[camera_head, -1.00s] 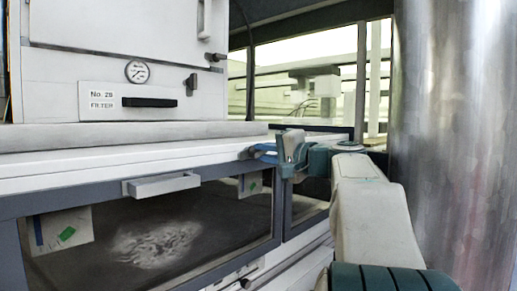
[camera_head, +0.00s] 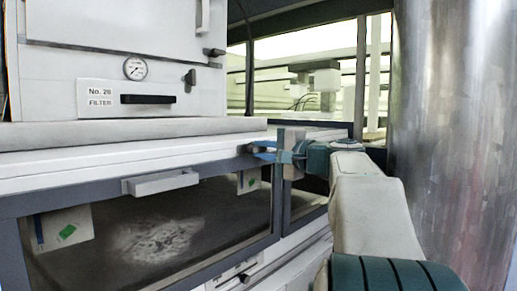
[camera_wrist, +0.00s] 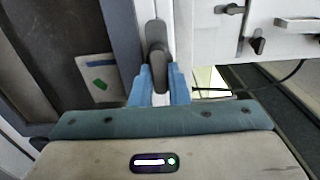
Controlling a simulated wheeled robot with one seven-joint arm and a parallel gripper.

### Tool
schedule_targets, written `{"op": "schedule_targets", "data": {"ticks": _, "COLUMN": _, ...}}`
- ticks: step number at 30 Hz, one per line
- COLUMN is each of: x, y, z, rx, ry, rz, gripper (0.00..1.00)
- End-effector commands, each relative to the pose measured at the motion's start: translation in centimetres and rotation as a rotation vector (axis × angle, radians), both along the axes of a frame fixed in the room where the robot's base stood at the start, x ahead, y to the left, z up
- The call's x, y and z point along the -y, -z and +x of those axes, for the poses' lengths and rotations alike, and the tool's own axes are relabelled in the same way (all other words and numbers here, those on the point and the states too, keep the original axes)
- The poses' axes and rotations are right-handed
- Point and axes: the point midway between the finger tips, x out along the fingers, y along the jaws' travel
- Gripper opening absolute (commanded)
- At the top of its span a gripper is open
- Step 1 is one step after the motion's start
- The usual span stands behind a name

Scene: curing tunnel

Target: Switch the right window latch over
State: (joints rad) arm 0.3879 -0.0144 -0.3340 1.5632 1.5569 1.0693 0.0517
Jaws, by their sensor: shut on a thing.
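The right window latch (camera_wrist: 157,68) is a dark grey lever on a rounded plate, on the light frame post beside the window. In the wrist view it points down between the blue fingers of my gripper (camera_wrist: 159,84). My gripper is shut on the lever.
A white cabinet with a gauge (camera_head: 137,68) and a black handle (camera_head: 148,99) stands above the window. A large metal cylinder (camera_head: 452,140) stands close to the right of my arm. A dark cable (camera_wrist: 270,88) runs at the right of the wrist view.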

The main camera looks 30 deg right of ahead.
Motion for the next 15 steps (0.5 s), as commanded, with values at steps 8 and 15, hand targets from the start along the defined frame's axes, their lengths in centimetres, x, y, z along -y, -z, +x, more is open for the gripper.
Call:
{"op": "schedule_targets", "data": {"ticks": 8, "x": 0.0, "y": -0.2, "z": -0.1, "rx": 0.003, "ry": -0.004, "rz": 0.0, "gripper": 0.36}}
{"op": "schedule_targets", "data": {"ticks": 15, "x": 0.6, "y": -0.2, "z": -1.0, "rx": 0.005, "ry": 0.001, "rz": 0.002, "gripper": 0.36}}
